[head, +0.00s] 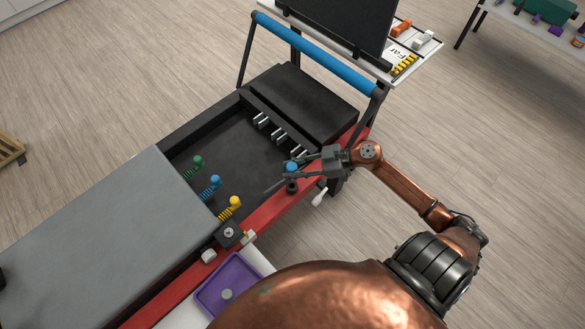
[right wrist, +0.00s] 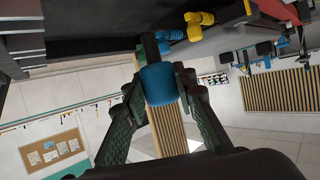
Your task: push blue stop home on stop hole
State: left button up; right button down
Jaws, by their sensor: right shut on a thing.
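The blue stop (head: 291,167) has a rounded blue head, and my right gripper (head: 290,171) is shut on it at the red side rail (head: 262,212) of the reformer. In the right wrist view, the blue head (right wrist: 158,85) sits between the two fingers of my right gripper (right wrist: 160,90). A black shaft (right wrist: 150,46) extends from the head toward the dark frame. A dark round piece shows on the rail just below the stop in the head view; I cannot tell whether it is the stop hole. Whether the shaft is in a hole is hidden. My left gripper is not in view.
Green (head: 198,161), blue (head: 213,182) and yellow (head: 233,203) springs lie beside the grey carriage (head: 110,235). Metal hooks (head: 262,119) line the dark bar. A blue footbar (head: 315,53) spans the far end.

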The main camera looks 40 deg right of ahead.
aim_at(292, 183)
jog(key=shift+r+p, duration=0.15)
jog(key=shift+p, duration=0.2)
jog(key=shift+f, duration=0.2)
notch_tip(292, 183, down, 3)
jog(key=shift+r+b, duration=0.1)
jog(key=shift+b, duration=0.4)
jog(key=shift+f+b, duration=0.45)
jog(key=shift+f, duration=1)
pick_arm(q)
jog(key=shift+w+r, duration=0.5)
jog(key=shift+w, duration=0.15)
pick_arm(e)
jog(key=shift+r, duration=0.15)
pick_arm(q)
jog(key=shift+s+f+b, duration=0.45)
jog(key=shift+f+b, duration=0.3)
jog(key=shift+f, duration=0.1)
pick_arm(e)
jog(key=shift+f, duration=2.6)
